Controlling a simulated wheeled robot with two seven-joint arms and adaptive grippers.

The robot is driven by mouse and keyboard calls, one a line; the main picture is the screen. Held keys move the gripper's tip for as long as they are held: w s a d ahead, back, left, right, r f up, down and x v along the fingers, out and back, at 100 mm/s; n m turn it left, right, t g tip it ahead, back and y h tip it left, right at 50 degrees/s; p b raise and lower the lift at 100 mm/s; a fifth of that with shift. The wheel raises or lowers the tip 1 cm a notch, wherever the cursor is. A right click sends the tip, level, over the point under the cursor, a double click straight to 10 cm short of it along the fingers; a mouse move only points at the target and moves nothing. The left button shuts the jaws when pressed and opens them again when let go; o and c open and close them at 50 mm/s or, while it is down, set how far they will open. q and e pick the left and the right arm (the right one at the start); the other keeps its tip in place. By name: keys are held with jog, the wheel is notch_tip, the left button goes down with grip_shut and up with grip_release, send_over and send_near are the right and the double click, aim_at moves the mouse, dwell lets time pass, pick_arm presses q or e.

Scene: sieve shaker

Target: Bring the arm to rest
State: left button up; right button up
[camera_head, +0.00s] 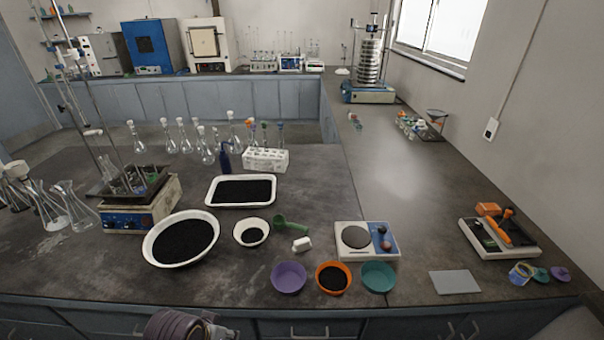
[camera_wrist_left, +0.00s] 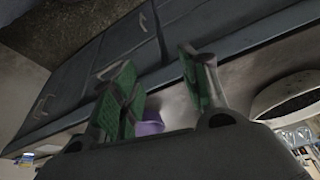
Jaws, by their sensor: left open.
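My left gripper (camera_wrist_left: 160,95) shows in the left wrist view with its green-padded fingers spread apart and nothing between them. It is below or in front of the counter edge, beside the dark cabinet fronts. A purple bowl shows partly behind the fingers in that view (camera_wrist_left: 150,125). In the head view a part of my arm shows at the bottom edge, left of centre, in front of the counter. My left gripper's fingers cannot be made out there. My right gripper is in neither view.
The counter holds a white bowl of black grains (camera_head: 183,239), a white tray (camera_head: 211,204), purple (camera_head: 289,278), orange (camera_head: 318,267) and teal (camera_head: 379,277) bowls and a scale (camera_head: 367,257). The sieve shaker (camera_head: 368,95) stands at the back. Cabinet handles (camera_head: 309,333) line the front.

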pick_arm(q)
jog(key=s+a+f+g, duration=0.1)
jog(key=s+f, duration=0.1)
jog(key=f, duration=1.5)
jog(key=s+a+f+g, duration=0.1)
jog(key=s+f, duration=0.1)
jog(key=f, duration=1.4)
jog(key=s+a+f, duration=0.2)
jog(key=s+f, duration=0.8)
jog(key=s, duration=0.1)
jog(key=s+a+f, duration=0.2)
jog(key=s+f, duration=0.8)
jog(key=s, duration=0.1)
jog(key=shift+s+a+f+g+y, duration=0.2)
jog(key=shift+s+g+y, duration=0.2)
